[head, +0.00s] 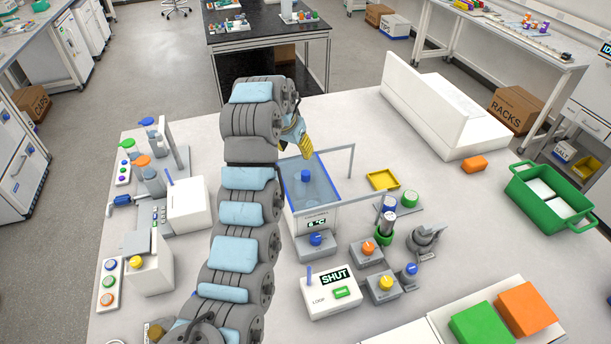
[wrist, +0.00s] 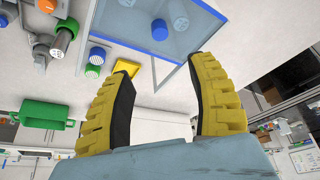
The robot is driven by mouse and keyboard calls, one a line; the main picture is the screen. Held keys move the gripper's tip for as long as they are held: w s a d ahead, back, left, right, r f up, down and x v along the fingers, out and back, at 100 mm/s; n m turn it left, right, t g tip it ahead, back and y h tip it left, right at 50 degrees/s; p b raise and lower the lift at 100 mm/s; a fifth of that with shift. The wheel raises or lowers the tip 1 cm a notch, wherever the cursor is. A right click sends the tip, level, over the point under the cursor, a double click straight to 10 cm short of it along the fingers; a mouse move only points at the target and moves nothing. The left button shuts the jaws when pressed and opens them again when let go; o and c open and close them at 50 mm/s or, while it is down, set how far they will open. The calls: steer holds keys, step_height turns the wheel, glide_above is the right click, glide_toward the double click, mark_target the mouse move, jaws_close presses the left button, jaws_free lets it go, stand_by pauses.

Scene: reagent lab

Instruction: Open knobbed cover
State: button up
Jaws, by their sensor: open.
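The knobbed cover (head: 320,192) is a clear bluish pane with a blue rim and a blue knob (head: 306,176). It lies flat on top of a white box (head: 312,224) with a small temperature display, so it is closed. In the wrist view the pane (wrist: 188,17) and knob (wrist: 159,30) show at the top, beyond the fingertips. My gripper (head: 303,143) is beside the far left part of the cover, above the table. Its yellow fingers (wrist: 160,68) are apart with nothing between them and do not touch the knob.
A grey rail frame (head: 352,165) stands around the cover. A white unit (head: 330,291) reading SHUT is in front, near several knobbed blocks (head: 368,254). A yellow tray (head: 383,180) and green crate (head: 548,200) are right. A white device (head: 188,206) is left.

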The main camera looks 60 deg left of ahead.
mark_target(305, 173)
steer(key=shift+x, duration=8.1)
steer(key=shift+a, duration=0.1)
jaws_close()
